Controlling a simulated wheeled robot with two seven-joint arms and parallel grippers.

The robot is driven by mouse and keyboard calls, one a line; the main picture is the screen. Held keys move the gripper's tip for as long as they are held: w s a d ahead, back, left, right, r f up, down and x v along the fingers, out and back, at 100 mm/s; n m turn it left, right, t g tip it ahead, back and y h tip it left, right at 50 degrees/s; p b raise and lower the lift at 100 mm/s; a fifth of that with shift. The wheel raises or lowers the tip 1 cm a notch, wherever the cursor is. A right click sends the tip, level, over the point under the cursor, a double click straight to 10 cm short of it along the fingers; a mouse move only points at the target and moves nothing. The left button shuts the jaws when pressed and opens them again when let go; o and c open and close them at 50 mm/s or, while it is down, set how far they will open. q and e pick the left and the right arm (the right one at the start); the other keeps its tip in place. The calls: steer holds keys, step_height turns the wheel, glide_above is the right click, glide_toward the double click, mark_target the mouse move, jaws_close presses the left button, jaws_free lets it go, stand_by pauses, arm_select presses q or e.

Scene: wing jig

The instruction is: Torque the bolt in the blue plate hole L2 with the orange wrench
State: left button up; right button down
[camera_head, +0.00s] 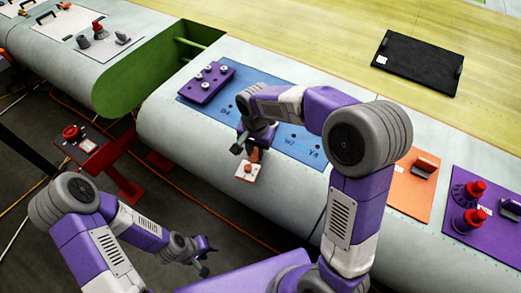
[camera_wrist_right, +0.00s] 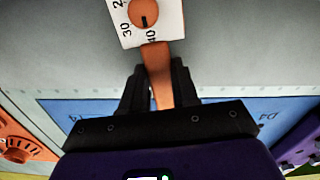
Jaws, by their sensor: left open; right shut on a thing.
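The orange wrench (camera_wrist_right: 158,75), with a white dial plate (camera_wrist_right: 148,22) marked 30 and 40, is held between the fingers of my right gripper (camera_wrist_right: 158,95). In the head view the right gripper (camera_head: 250,143) is over the front edge of the blue plate (camera_head: 290,139), and the wrench's white dial plate (camera_head: 247,172) hangs out in front of it. My left gripper (camera_head: 207,257) is open and empty, low in front of the wing.
A purple block (camera_head: 208,83) with several bolts sits on the plate's left end. Right of the plate are an orange board (camera_head: 408,190) and a purple board (camera_head: 455,225) with red-topped tools. A black tray (camera_head: 418,64) lies behind. A red stand (camera_head: 115,165) is at left.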

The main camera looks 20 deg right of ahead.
steer(key=shift+w+a+m, duration=0.4)
steer(key=shift+a+m, duration=0.05)
steer(key=shift+m, duration=0.05)
steer(key=shift+w+a+m+p, duration=0.3)
steer(key=shift+w+a+m, duration=0.1)
steer(key=shift+w+m, duration=0.1)
steer(key=shift+s, duration=0.1)
